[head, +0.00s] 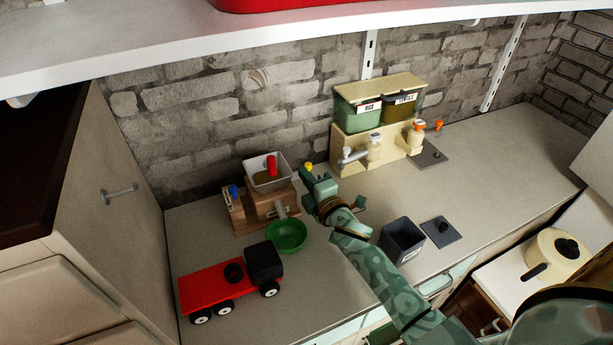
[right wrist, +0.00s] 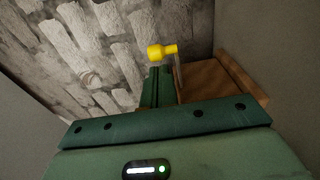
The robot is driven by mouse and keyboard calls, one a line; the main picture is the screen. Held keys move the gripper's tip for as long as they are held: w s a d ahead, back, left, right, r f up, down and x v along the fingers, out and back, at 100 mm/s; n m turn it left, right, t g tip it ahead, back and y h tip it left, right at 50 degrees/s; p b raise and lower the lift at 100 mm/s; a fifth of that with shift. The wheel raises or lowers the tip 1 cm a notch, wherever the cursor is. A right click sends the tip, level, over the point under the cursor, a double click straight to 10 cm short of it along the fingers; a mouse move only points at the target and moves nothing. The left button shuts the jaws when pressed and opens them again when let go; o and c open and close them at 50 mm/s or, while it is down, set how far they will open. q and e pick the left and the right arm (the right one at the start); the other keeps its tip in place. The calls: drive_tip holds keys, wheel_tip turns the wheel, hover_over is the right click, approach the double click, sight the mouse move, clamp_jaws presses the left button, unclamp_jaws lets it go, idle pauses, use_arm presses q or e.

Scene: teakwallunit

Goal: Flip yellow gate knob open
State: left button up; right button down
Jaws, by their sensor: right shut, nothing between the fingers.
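The yellow gate knob (head: 309,166) shows in the head view just above my right gripper, at the right side of the wooden dispenser (head: 265,208). In the right wrist view the yellow knob (right wrist: 162,51) sits on a thin upright piece beside the wooden body (right wrist: 213,80). My right gripper (head: 307,178) is shut and empty. In the right wrist view its fingers (right wrist: 156,84) point up at the knob, close below it; I cannot tell if they touch. The gripper hides the knob's lower mount in the head view. My left gripper is not in view.
A white hopper (head: 270,179) with a red knob (head: 271,162) tops the dispenser; a blue knob (head: 233,190) is at left. A green bowl (head: 287,236) and red truck (head: 222,287) stand in front. A cream two-bin dispenser (head: 376,142) and dark bin (head: 401,241) are right.

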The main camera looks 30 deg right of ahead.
drive_tip(key=d, duration=0.3)
drive_tip(key=shift+s+d, duration=0.1)
drive_tip(key=shift+d, duration=0.15)
drive_tip(key=shift+r+p, duration=0.1)
drive_tip(key=shift+p, duration=0.2)
drive_tip(key=s+a+r+p, duration=0.4)
drive_tip(key=s+a+r, duration=0.3)
drive_tip(key=s+r, duration=0.5)
drive_tip(key=shift+r, duration=0.4)
drive_tip(key=shift+s, duration=0.1)
